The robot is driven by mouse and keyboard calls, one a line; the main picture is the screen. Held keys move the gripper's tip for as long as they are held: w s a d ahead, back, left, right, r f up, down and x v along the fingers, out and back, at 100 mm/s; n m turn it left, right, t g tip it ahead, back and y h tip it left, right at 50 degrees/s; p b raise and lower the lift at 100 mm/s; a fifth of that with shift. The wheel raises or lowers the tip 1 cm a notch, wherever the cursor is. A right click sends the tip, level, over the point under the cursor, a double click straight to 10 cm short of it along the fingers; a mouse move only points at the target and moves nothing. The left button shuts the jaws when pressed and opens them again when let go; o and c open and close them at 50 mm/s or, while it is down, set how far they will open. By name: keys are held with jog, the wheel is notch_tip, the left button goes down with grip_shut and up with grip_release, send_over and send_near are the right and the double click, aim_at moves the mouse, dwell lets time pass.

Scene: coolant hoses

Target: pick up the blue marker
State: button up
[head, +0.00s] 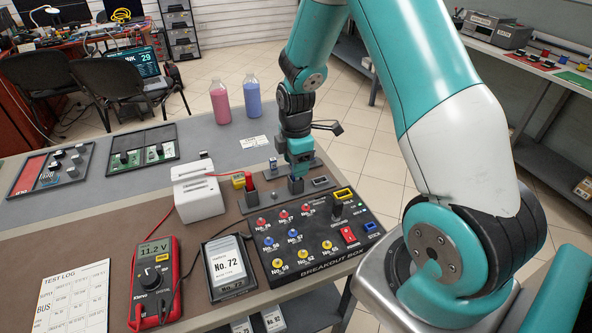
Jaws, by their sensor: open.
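A small blue piece (296,184), apparently the blue marker, stands in a grey-brown holder (262,206) behind the breakout box. Only a short part of it shows; the rest is hidden by the holder and my gripper. My gripper (297,170) points down directly above it, with its teal fingers at or around the top of the blue piece. The jaws are open. I cannot tell whether they touch it.
The breakout box (310,262) lies just in front of the holder. A white block (198,196), a red multimeter (155,285) and a No. 72 case (229,268) stand left. Pink (220,103) and blue (253,98) bottles stand behind.

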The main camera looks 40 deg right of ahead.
grip_shut()
notch_tip(320, 180, up, 20)
jog(key=shift+b, duration=0.45)
dwell(0.3)
